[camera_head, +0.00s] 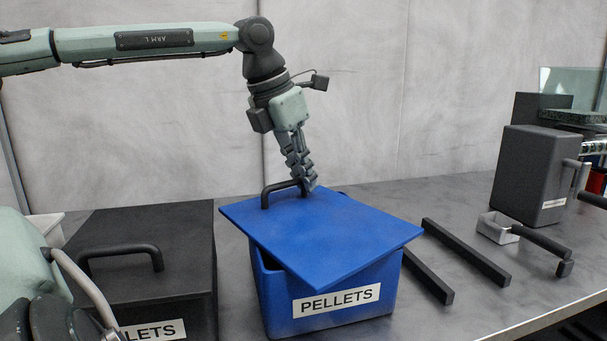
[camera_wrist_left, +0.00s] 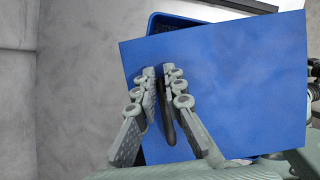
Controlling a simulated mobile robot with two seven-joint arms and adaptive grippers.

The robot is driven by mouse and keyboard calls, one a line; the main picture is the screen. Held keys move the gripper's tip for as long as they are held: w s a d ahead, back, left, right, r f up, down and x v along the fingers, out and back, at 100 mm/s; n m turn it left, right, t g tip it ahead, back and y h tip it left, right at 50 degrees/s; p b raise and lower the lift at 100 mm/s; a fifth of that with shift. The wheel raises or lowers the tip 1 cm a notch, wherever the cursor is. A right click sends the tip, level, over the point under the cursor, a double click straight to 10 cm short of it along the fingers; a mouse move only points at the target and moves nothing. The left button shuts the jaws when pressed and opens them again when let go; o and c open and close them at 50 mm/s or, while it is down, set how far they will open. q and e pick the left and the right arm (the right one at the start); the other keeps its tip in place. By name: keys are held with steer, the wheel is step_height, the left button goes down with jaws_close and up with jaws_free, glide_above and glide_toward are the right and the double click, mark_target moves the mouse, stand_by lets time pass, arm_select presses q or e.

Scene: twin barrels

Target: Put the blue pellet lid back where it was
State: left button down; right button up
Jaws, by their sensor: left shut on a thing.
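The blue lid (camera_head: 330,232) lies askew over the blue bin (camera_head: 275,300) labelled PELLETS. It is turned relative to the bin, and its near corner juts past the front wall. A dark gap shows under its left edge; I cannot tell whether it touches the rim. My left gripper (camera_head: 308,180) is shut on the lid's black handle (camera_head: 266,198), coming down from above. In the left wrist view, the fingers (camera_wrist_left: 160,76) close on the handle (camera_wrist_left: 167,118) over the blue lid (camera_wrist_left: 240,80). A bin edge (camera_wrist_left: 165,22) shows beyond the lid. My right gripper is not in view.
A black bin (camera_head: 190,240) with a handled lid and a partly hidden label stands left of the blue bin. Dark bars (camera_head: 465,252), a small light box (camera_head: 495,228) and a dark grey container (camera_head: 535,175) stand to the right. The counter's front edge runs lower right.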

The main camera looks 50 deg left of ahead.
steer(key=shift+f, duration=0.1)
arm_select(q)
steer(key=shift+f, duration=0.15)
steer(key=c, duration=2)
jaws_free()
steer(key=o, duration=0.4)
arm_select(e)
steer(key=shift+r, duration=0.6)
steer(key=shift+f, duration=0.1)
